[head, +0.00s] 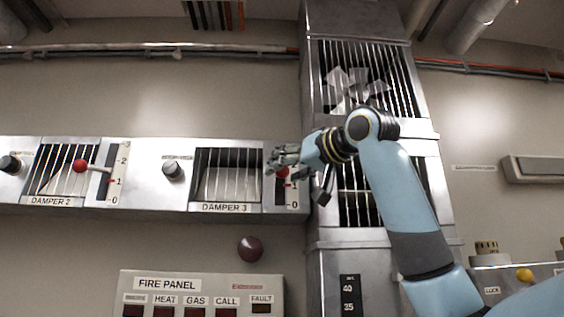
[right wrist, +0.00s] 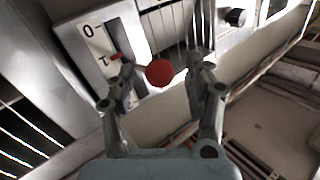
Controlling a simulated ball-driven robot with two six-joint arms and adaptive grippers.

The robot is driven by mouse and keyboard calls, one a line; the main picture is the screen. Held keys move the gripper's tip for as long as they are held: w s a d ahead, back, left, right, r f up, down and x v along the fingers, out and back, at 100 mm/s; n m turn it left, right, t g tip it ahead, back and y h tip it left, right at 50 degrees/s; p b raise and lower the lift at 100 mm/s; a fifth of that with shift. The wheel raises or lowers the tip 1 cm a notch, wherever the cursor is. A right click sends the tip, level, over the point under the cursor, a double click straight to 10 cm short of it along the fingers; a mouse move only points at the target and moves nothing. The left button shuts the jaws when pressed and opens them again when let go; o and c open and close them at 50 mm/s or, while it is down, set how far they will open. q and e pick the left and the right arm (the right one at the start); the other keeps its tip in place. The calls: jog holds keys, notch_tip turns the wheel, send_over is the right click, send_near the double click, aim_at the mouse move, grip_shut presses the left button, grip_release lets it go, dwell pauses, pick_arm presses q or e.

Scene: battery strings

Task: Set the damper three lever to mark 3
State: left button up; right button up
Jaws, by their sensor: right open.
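The damper three lever has a red ball knob (head: 283,172), at the slot right of the DAMPER 3 label (head: 226,208). My right gripper (head: 272,162) is at the knob and partly covers it and the upper scale. In the right wrist view the red knob (right wrist: 159,72) shows between the two spread fingers of the open gripper (right wrist: 160,88), with a gap visible on each side. The scale plate (right wrist: 92,38) shows 0 and 1 there, with a short red piece near the 1. Mark 3 is hidden. My left gripper is not in view.
Damper 2 (head: 62,172) has its own red-knobbed lever (head: 80,166) to the left. A black knob (head: 172,170) sits between the dampers. A metal cabinet column (head: 320,270) stands close to the right, behind my arm. The fire panel (head: 205,285) is below.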

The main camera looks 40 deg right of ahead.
jog(key=shift+w, duration=0.95)
jog(key=shift+c, duration=0.4)
grip_shut()
